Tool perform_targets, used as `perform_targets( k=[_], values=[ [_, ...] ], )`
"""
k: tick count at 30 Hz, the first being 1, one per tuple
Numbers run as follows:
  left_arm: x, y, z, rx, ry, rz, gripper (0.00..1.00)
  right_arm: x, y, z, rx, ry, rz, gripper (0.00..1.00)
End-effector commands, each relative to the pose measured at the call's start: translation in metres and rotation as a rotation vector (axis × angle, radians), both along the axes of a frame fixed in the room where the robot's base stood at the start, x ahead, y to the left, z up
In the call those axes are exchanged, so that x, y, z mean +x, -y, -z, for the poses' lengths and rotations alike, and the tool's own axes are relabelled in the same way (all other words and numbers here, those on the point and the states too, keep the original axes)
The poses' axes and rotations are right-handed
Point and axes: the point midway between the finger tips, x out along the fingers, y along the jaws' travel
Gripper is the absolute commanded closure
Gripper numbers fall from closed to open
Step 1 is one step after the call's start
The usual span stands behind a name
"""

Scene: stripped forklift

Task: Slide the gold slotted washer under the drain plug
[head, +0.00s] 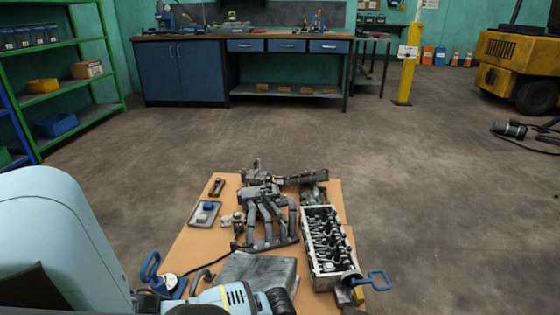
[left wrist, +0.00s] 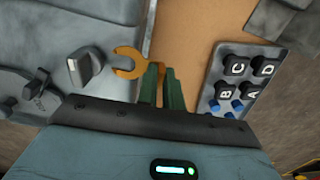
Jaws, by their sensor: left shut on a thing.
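The gold slotted washer (left wrist: 128,66) is a flat C shape in the left wrist view, its open side facing the grey plug. My left gripper (left wrist: 160,70) has its green fingers shut on the washer's right end. The likely drain plug (left wrist: 86,66) is a grey raised piece on a grey metal part (left wrist: 105,25), left of the washer. A small gap shows between washer and plug. I cannot tell the washer's height over the grey part's edge. My left fingers and the washer cannot be made out in the head view. My right gripper is not in view.
A grey tray (left wrist: 213,87) with lettered black pieces and blue ones lies right of my left fingers. The bench top (head: 185,248) also holds a manifold (head: 268,222) and a cylinder head (head: 322,240). Bare tan surface (left wrist: 195,25) shows between the grey part and tray.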

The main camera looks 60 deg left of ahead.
Motion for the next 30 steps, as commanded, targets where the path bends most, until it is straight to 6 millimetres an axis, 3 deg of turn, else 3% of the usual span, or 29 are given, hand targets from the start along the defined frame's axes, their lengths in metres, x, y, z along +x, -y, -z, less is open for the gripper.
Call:
perform_targets(
  k=[15, 30],
  values=[
    [-0.008, -0.009, 0.000, -0.001, -0.001, 0.000, 1.00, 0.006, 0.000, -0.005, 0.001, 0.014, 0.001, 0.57],
    [-0.010, -0.012, 0.000, 0.000, -0.001, 0.000, 1.00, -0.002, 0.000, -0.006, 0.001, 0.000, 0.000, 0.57]
  ],
)
